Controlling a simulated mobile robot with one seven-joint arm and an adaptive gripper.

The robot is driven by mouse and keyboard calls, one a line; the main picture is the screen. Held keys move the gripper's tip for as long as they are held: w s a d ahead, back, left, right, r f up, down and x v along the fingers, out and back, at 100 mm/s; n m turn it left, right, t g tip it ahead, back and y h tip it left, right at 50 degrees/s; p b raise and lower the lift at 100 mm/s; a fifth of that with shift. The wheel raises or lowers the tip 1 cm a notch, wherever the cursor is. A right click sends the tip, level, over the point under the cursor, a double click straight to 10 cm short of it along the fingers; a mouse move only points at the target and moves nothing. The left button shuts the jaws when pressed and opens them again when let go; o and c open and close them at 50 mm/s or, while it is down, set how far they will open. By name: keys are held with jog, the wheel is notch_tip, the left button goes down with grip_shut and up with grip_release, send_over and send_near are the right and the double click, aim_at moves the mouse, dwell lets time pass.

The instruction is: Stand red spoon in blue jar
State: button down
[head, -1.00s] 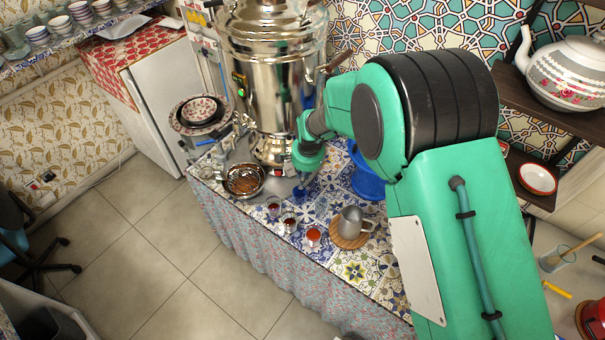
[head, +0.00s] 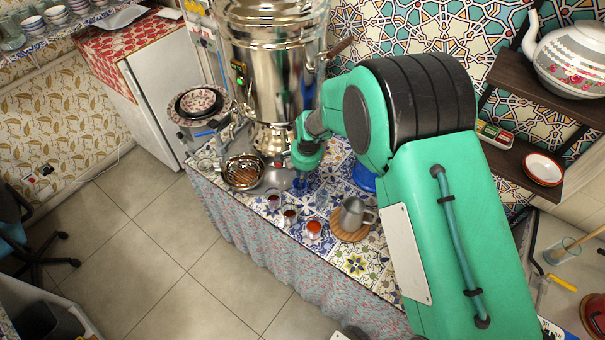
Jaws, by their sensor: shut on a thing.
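My gripper (head: 301,176) is over the tiled counter, just right of the samovar's foot. My green wrist covers most of it, and its fingers are too small to make out clearly. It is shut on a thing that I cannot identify. A small dark blue patch (head: 299,184) shows right below it; I cannot tell whether this is an object or the tile pattern. A larger blue container (head: 364,178) stands at the back of the counter, partly hidden behind my arm. It may be the blue jar. I cannot make out the red spoon.
The large samovar (head: 271,70) stands behind my gripper. Small tea glasses (head: 314,229) line the front of the counter (head: 357,264). A metal pitcher (head: 352,214) stands on a round wooden board to their right. A round strainer bowl (head: 243,172) is at the left.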

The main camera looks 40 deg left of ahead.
jog(key=shift+f, duration=0.15)
jog(key=c, duration=1.6)
grip_release()
jog(key=shift+c, duration=0.2)
notch_tip(320, 180, up, 12)
jog(key=s+d, duration=0.1)
jog(key=d, duration=0.1)
jog(key=shift+f, duration=0.15)
